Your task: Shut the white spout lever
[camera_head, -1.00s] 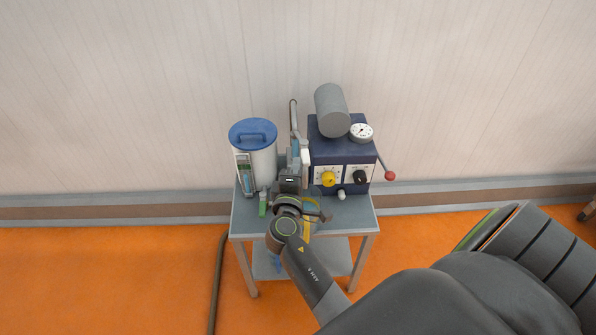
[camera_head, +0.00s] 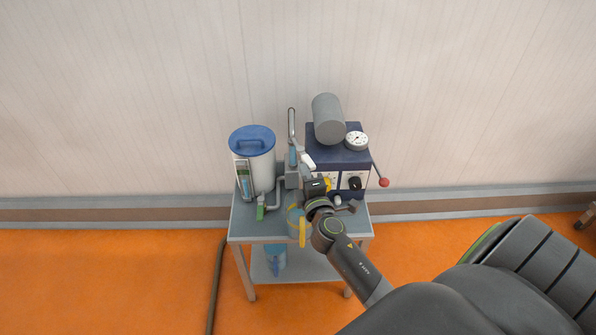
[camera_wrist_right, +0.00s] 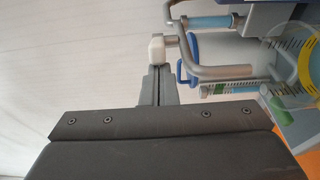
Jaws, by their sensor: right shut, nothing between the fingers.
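The white spout lever (camera_head: 308,162) is on the grey metal spout column (camera_head: 292,170) in the middle of the cart. In the head view it slants, its lower end toward the right. My right gripper (camera_head: 309,179) is just below and in front of it, shut and empty. In the right wrist view the lever's white end (camera_wrist_right: 157,47) is right at the tips of my shut right gripper (camera_wrist_right: 158,70). I cannot tell whether they touch. The arm and gripper cover part of the cart top and the spout's front. My left gripper is not in view.
A blue-lidded canister (camera_head: 252,155) stands at left. A dark blue control box (camera_head: 337,158) with a gauge (camera_head: 356,141) and red-knobbed lever (camera_head: 384,182) stands at right. A yellow-handled jug (camera_head: 293,224) is at the cart's front (camera_head: 241,228). A wall is behind.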

